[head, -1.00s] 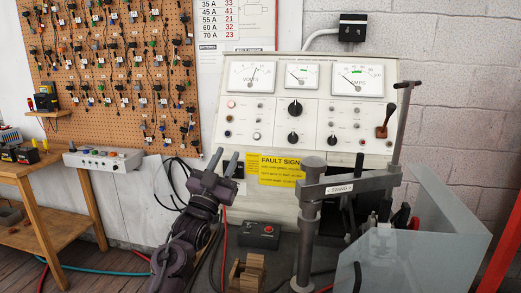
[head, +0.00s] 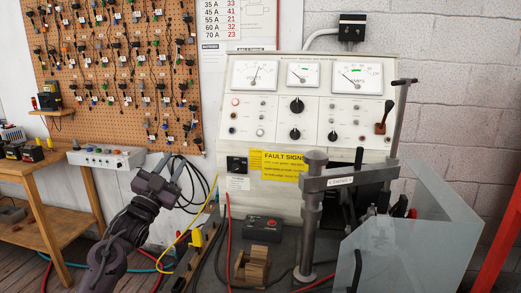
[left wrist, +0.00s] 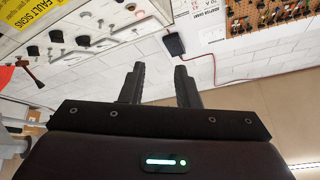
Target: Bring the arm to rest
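My left arm comes in from the lower left in the head view. Its gripper (head: 169,166) is up in the air, left of the test bench and in front of the white wall below the pegboard. In the left wrist view the two dark fingers (left wrist: 159,88) stand apart with nothing between them, so it is open and empty. That view is tilted and shows the bench panel and wall beyond the fingers. My right gripper is not in view.
The test bench panel (head: 283,80) stands behind a metal clamp post (head: 309,220) and a clear guard (head: 425,235). A wooden block (head: 252,266) and a red-button box (head: 262,229) lie on the bench. A side table (head: 40,200) is at left. Cables hang near the gripper.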

